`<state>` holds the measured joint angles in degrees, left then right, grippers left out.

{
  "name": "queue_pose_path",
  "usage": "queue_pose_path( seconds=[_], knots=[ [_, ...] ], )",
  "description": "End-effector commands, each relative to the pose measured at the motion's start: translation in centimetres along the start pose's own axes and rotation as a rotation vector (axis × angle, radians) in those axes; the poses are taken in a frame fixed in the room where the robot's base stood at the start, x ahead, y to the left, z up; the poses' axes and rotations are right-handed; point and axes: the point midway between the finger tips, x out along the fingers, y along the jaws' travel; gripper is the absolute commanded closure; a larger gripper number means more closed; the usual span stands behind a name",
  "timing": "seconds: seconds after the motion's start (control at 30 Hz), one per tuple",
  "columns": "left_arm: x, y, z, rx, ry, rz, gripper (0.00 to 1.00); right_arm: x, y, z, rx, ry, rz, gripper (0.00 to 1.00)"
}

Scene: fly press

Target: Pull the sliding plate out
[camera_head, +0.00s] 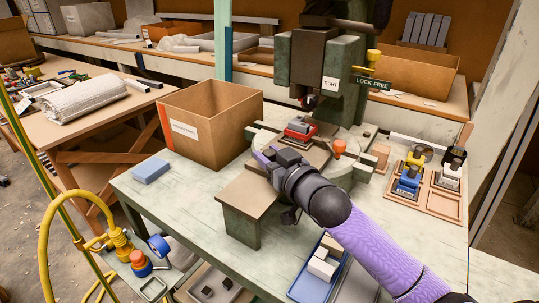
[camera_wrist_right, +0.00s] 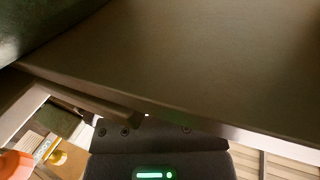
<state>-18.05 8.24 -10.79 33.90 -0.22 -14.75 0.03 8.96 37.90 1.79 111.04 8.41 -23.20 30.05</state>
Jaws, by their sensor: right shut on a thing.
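The fly press (camera_head: 326,62) stands at the back of the pale workbench. A brown plate (camera_head: 318,155), seemingly the sliding plate, lies at its base, with a red-and-grey piece (camera_head: 300,129) at its far end. My right gripper (camera_head: 268,158) is at the plate's near left side, shut on what looks like its edge; the fingertips are mostly hidden. In the right wrist view, a broad brown surface (camera_wrist_right: 200,65) fills the upper part, close to the camera. My left gripper is in neither view.
A brown ledge (camera_head: 247,188) on a green support projects in front of the press. An open cardboard box (camera_head: 207,130) and a blue block (camera_head: 151,170) are to the left. The bench's front left is clear.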

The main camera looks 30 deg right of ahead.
Motion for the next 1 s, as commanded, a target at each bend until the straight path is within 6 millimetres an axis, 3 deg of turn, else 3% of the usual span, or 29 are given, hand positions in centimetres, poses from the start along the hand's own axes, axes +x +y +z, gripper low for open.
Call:
queue_pose_path(
  seconds=[0.33,1.0],
  knots=[
    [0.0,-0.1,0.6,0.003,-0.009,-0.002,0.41,0.0,0.0,0.0,0.0,-0.001,0.0,1.0],
    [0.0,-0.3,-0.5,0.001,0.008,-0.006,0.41,0.0,0.0,0.1,0.0,-0.001,0.0,1.0]
  ],
)
